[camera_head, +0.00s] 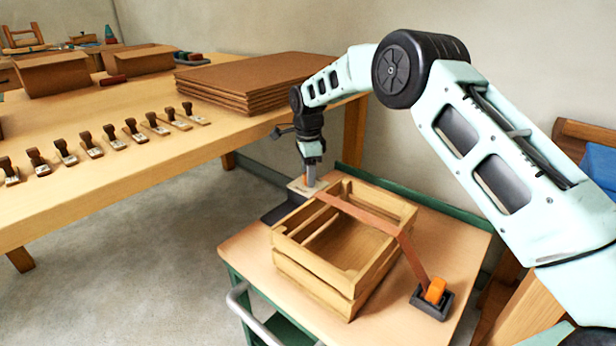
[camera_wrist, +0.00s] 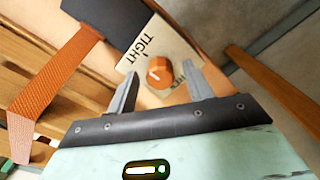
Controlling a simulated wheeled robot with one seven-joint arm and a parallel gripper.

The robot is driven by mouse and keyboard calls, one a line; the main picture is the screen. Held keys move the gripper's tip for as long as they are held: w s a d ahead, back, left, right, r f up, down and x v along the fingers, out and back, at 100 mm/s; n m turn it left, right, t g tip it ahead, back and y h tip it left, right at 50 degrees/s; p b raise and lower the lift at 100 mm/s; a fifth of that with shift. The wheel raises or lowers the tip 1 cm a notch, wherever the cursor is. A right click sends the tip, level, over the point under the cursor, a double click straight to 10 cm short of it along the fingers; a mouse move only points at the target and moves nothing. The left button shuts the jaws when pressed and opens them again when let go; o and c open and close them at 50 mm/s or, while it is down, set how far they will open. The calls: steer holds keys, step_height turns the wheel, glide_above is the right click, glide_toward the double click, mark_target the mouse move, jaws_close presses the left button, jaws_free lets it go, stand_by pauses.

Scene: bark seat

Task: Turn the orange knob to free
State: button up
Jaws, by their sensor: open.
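The orange knob (camera_wrist: 159,72) sits on a pale plate (camera_wrist: 150,45) in the wrist view. The plate reads "TIGHT" on one side; a second word on the other side is partly hidden by a finger. A pale pointer mark shows on the knob, but its exact setting is hard to tell. My gripper (camera_wrist: 163,74) is open, with one finger on each side of the knob; I cannot tell whether they touch it. In the head view my gripper (camera_head: 311,163) points down over the plate (camera_head: 298,187) behind the crate, largely hiding the knob.
A brown strap (camera_head: 372,222) crosses the wooden crate (camera_head: 312,276) to a dark block (camera_head: 433,306) with an orange part (camera_head: 436,290). The crate stands on a cart (camera_head: 248,243). A long table (camera_head: 130,180) with several stamps stands at left.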

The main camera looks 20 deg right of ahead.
steer(key=shift+f, duration=0.4)
steer(key=c, duration=1)
steer(key=shift+o, duration=0.2)
